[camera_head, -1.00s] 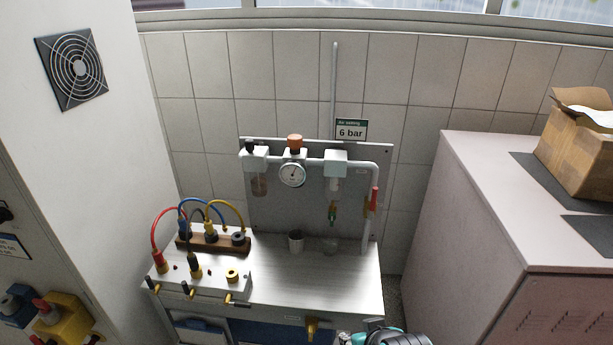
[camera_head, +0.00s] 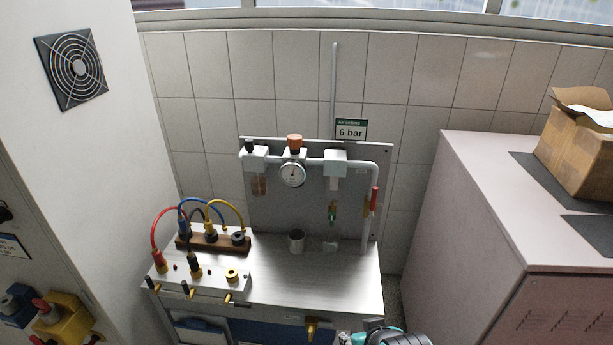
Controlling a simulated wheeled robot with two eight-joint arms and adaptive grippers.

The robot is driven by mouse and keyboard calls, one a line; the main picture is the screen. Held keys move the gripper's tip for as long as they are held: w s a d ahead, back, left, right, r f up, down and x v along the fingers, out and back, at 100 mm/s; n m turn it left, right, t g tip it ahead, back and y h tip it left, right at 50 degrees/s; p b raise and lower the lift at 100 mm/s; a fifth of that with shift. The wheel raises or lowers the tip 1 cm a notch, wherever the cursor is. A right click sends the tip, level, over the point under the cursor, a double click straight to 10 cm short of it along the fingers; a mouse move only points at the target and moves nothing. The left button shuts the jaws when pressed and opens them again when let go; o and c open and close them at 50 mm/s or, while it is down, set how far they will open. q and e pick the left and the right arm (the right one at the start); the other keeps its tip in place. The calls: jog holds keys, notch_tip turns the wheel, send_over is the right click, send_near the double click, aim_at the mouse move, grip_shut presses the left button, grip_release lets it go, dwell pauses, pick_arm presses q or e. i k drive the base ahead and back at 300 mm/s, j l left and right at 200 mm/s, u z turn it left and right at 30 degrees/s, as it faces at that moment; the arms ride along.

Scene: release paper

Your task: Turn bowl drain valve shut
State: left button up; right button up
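A grey panel (camera_head: 290,215) stands at the back of the metal bench and carries an air unit with a round gauge (camera_head: 292,174). Two clear bowls hang from its white blocks, a brownish left bowl (camera_head: 259,186) and a right bowl (camera_head: 333,184). A small brass and green drain fitting (camera_head: 332,213) sits below the right bowl. I cannot tell its valve position at this size. A red lever (camera_head: 374,198) is on the pipe at right. Part of my arm shows at the bottom edge, right of centre. Neither gripper's fingers are in view.
A metal cup (camera_head: 296,242) and a small clear cup (camera_head: 330,246) stand on the bench top (camera_head: 310,270). A manifold (camera_head: 205,275) with coloured hoses fills the bench's left. A pinkish cabinet (camera_head: 480,220) stands close on the right, with a cardboard box (camera_head: 578,150) on top.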

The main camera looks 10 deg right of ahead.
aim_at(331, 216)
jog(key=i+l+z, duration=0.15)
jog(key=i+l, duration=0.55)
